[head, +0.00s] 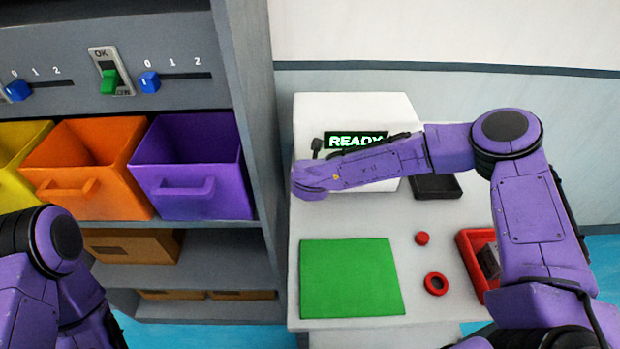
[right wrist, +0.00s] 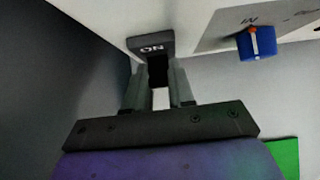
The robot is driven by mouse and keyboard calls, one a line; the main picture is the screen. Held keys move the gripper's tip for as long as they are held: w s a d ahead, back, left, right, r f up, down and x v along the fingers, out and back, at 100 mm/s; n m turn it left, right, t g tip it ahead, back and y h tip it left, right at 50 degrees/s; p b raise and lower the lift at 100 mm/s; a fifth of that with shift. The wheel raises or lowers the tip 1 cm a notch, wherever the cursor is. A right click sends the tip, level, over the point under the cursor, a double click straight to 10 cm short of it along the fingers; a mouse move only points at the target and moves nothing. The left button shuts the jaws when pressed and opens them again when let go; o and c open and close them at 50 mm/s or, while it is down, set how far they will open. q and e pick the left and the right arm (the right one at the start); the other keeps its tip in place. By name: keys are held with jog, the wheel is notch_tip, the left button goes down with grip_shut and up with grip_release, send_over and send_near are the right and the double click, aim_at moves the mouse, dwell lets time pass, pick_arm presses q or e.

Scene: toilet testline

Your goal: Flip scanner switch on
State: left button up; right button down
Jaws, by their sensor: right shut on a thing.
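The scanner is a white box (head: 310,115) with a lit green READY display (head: 356,140) at the back of the white table. In the right wrist view, its dark switch plate (right wrist: 152,46) bears the word ON, upside down in that picture. A black switch lever (right wrist: 157,71) sits just below the plate. My right gripper (right wrist: 158,82) is shut on this lever, one finger on each side. In the head view my right forearm reaches across the scanner's front and hides the gripper's fingers. Only part of my left arm shows at the lower left; its gripper is out of view.
A blue knob (right wrist: 257,42) sits on a grey panel near the switch. A green mat (head: 350,278), a red button (head: 422,238), a red ring (head: 435,284) and a red tray (head: 470,262) are on the table. A shelf with orange (head: 90,165) and purple bins (head: 190,165) stands left.

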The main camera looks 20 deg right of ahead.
jog(key=shift+w+r+g+p, duration=0.1)
jog(key=shift+r+g+p, duration=0.15)
jog(key=shift+g+p, duration=0.15)
dwell(0.3)
jog(key=c, duration=1)
grip_release()
jog(key=shift+o, duration=0.2)
jog(key=shift+s+r, duration=0.2)
jog(key=shift+r, duration=0.15)
jog(key=b+v, duration=0.2)
jog(key=v, duration=0.7)
jog(key=shift+s+r+b, duration=0.15)
jog(key=shift+r+b, duration=0.15)
jog(key=shift+r, duration=0.05)
